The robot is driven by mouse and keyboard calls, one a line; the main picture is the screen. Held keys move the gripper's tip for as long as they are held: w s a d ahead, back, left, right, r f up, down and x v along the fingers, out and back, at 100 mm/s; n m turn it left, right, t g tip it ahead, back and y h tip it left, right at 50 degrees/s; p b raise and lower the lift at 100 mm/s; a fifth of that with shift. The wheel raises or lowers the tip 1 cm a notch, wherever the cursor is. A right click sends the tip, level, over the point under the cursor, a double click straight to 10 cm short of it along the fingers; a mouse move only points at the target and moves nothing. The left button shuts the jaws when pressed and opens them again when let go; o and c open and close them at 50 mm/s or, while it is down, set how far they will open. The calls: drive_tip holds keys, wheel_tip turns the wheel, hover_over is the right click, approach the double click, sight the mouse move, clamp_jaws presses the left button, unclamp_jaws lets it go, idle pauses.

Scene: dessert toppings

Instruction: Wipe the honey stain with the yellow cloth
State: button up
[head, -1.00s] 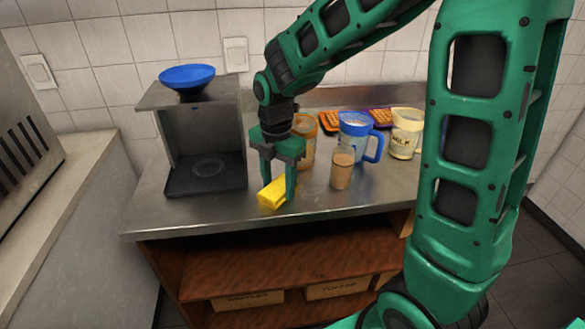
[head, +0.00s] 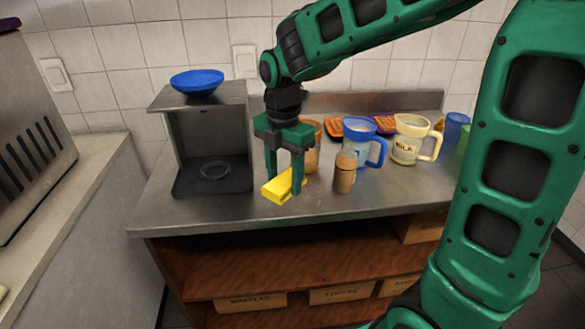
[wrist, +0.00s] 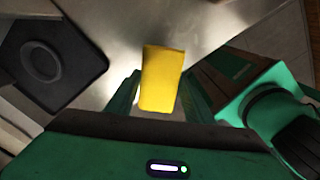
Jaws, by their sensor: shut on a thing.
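The yellow cloth (head: 276,188) is a folded block at the front of the steel counter (head: 225,208), and it also shows in the wrist view (wrist: 162,80). My gripper (head: 285,186) points down and is shut on the cloth, with one finger on each side of it. The cloth is at or just above the counter surface; I cannot tell which. I see no honey stain in either view; it may be hidden behind the gripper or the cloth.
A dark machine with a blue bowl (head: 197,80) on top stands left of my gripper. A brown bottle (head: 345,172), a blue jug (head: 357,145) and a milk jug (head: 408,140) stand to the right. An orange container (head: 312,150) is close behind. The counter's front edge is near.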

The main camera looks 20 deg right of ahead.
drive_tip(key=shift+r, duration=1.2)
